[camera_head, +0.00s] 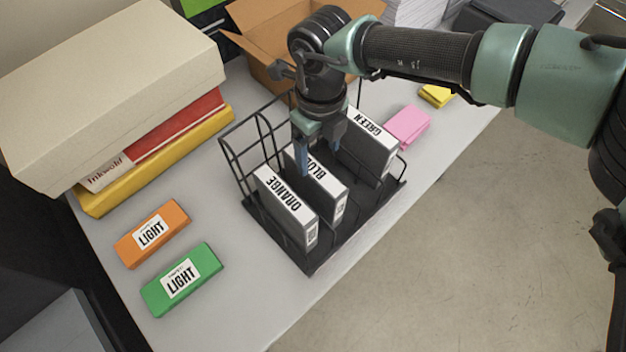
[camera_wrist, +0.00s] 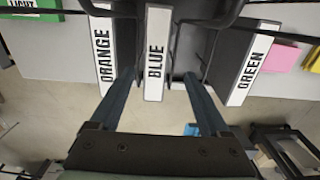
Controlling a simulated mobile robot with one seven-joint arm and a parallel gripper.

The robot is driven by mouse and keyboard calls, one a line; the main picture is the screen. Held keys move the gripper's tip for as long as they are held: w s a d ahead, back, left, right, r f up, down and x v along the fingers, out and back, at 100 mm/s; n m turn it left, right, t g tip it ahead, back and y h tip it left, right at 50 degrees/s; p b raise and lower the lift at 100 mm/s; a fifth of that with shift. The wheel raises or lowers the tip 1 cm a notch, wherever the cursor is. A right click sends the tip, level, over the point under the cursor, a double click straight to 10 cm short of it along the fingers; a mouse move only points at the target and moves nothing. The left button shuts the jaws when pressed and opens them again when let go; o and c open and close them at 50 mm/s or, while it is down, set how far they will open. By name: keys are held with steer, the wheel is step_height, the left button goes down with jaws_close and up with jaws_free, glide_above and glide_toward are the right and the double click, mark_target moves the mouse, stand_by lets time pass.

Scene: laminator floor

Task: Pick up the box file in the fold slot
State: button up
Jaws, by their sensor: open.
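A dark wire rack (camera_head: 368,203) on the table holds three upright box files with white labelled spines. They read ORANGE (camera_head: 285,203), BLUE (camera_head: 322,186) and GREEN (camera_head: 370,146). A gap separates the BLUE and GREEN files. My gripper (camera_head: 318,153) is above the rack, pointing down at the BLUE file and hiding part of its label. In the wrist view my open gripper (camera_wrist: 159,76) has one finger on each side of the BLUE file (camera_wrist: 156,48), between ORANGE (camera_wrist: 103,50) and GREEN (camera_wrist: 253,64). Contact cannot be told. I see no slot marked fold.
Orange (camera_head: 152,233) and green (camera_head: 182,279) LIGHT packs lie left of the rack. A pink pack (camera_head: 408,125) and a yellow pack (camera_head: 437,95) lie right. A cardboard box (camera_head: 262,45) stands behind; stacked boxes (camera_head: 115,75) stand back left. The table's front edge is close to the rack.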

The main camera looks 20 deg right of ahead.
mark_target(314, 168)
steer(key=shift+w+f, duration=0.1)
steer(key=shift+f, duration=0.7)
steer(key=shift+a+f+p, duration=0.25)
steer(key=shift+f+p, duration=0.25)
steer(key=shift+p, duration=0.25)
step_height(314, 168, down, 4)
steer(key=shift+a+f+p, duration=0.1)
steer(key=shift+a+p, duration=0.05)
steer(key=shift+p, duration=0.55)
steer(key=shift+c, duration=0.2)
jaws_close()
